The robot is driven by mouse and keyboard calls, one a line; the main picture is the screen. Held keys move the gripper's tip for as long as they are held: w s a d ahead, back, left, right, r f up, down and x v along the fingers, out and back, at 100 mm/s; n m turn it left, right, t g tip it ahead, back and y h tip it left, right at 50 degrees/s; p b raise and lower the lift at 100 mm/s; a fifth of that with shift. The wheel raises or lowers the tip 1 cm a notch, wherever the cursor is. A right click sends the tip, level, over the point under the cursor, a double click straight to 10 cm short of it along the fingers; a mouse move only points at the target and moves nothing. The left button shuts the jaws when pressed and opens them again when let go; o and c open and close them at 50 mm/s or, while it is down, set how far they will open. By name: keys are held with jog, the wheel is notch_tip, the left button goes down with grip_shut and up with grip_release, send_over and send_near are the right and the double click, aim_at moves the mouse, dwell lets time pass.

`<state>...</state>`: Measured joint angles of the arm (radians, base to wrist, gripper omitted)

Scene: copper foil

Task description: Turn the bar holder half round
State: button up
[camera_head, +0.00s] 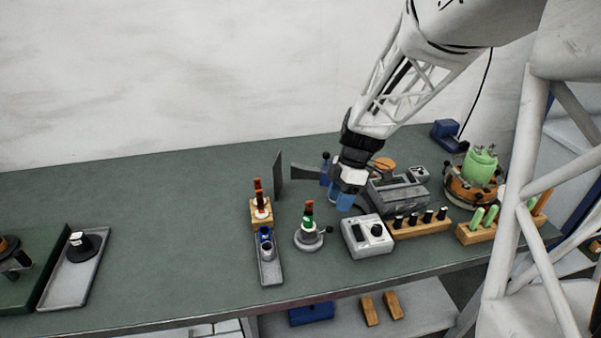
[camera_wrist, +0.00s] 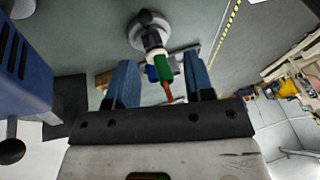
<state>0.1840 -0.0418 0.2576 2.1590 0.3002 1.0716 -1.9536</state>
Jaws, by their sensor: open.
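What I take to be the bar holder is a small grey round stand (camera_head: 308,238) with a dark side knob. A green collar (camera_head: 307,222) and a red-brown rod with a dark band stand upright on it. In the wrist view the stand's grey base (camera_wrist: 149,30) is beyond my fingertips, and the green collar (camera_wrist: 163,68) and rod show in the gap between the fingers. My gripper (camera_head: 338,200) is open, with blue fingers, up and to the right of the stand in the head view. In the wrist view my gripper (camera_wrist: 160,68) holds nothing.
Left of the stand are a narrow grey tray (camera_head: 269,271) with small cups and a wooden block (camera_head: 261,222) with rods. A white dial box (camera_head: 367,240) stands close on the right, before a grey machine (camera_head: 398,194).

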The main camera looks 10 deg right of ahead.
aim_at(316, 231)
jog(key=shift+w+d+f+n, duration=0.2)
jog(key=shift+w+f+n, duration=0.25)
jog(key=shift+f, duration=0.1)
jog(key=shift+w+d+f+n, duration=0.2)
jog(key=shift+w+f+n, duration=0.2)
jog(key=shift+f, duration=0.15)
jog(key=shift+f, duration=0.1)
jog(key=shift+x, duration=3.8)
jog(key=shift+s+a, duration=0.1)
jog(key=shift+a, duration=0.1)
grip_shut()
